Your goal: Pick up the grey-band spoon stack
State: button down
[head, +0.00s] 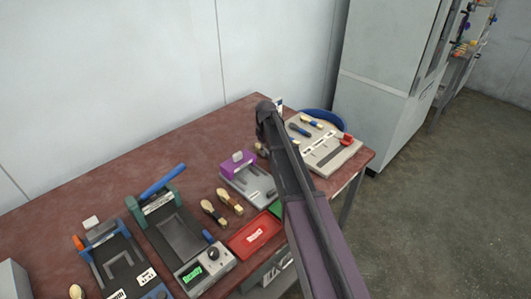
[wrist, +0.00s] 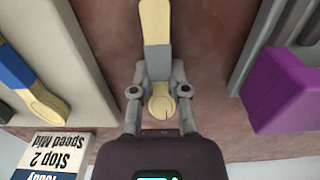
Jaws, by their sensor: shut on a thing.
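The grey-band spoon stack (wrist: 156,30) shows in the wrist view as pale wooden spoons with a grey band around the middle and a rounded end near my gripper. My gripper (wrist: 159,75) is shut on it at the band, with one finger on each side. The stack is over the red-brown table top; whether it touches the table I cannot tell. In the head view my arm hides most of the stack and the fingertips.
A beige board (head: 347,158) with several spoon stacks is close on one side, and a grey device with a purple block (head: 238,165) on the other. A printed card (wrist: 48,155) is near. Two more stacks (head: 230,200) lie by a red tray (head: 257,246).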

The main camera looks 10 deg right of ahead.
jog(key=shift+r, duration=0.1)
dwell(0.3)
notch_tip(320, 180, up, 10)
jog(key=p, duration=1)
jog(key=shift+s, duration=0.2)
dwell(1.1)
